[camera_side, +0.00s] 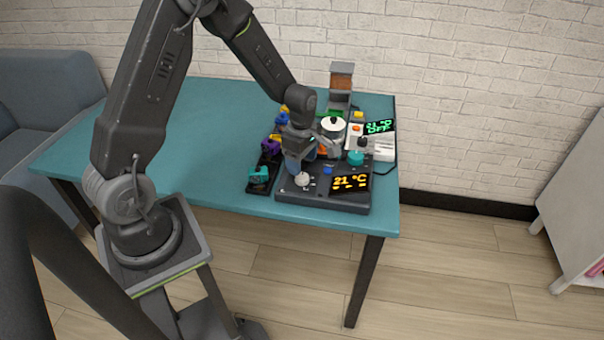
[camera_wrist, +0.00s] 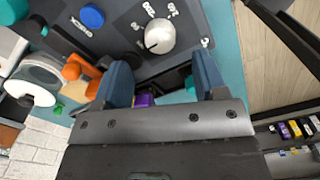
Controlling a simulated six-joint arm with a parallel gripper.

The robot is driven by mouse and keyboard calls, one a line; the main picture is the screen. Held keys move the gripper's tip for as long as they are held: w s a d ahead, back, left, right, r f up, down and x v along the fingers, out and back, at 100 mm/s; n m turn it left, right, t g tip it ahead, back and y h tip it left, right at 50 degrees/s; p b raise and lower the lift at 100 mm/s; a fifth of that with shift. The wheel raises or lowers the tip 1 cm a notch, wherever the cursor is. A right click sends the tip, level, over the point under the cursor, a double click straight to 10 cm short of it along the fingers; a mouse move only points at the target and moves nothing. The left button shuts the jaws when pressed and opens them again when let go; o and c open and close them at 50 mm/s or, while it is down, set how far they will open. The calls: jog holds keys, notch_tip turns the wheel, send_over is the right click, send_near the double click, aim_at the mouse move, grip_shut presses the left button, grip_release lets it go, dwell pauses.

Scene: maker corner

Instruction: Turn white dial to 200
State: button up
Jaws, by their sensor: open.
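The white dial (camera_wrist: 160,36) is a round knob with a dark pointer line, set on a dark grey control panel (camera_wrist: 120,20) with small white markings around it. In the side view the dial (camera_side: 302,180) sits at the panel's (camera_side: 320,203) left part. My gripper (camera_wrist: 163,58) is open, with its two blue fingers apart and nothing between them. In the side view my gripper (camera_side: 293,166) is just above the dial. The dial lies just beyond the fingertips in the wrist view; contact cannot be told. The panel's display (camera_side: 350,183) shows orange "21 °C" and dashes.
A blue button (camera_wrist: 92,16) and a teal knob (camera_side: 356,158) are also on the panel. A black tray with coloured pieces (camera_side: 259,174) stands at its left. Behind are a white-lidded pot (camera_side: 333,124) and a green display (camera_side: 380,126). The table's (camera_side: 180,140) left side is clear.

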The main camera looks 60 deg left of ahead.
aim_at(302, 176)
jog(key=shift+f, duration=2.65)
jog(key=shift+c, duration=0.5)
jog(key=c, duration=0.8)
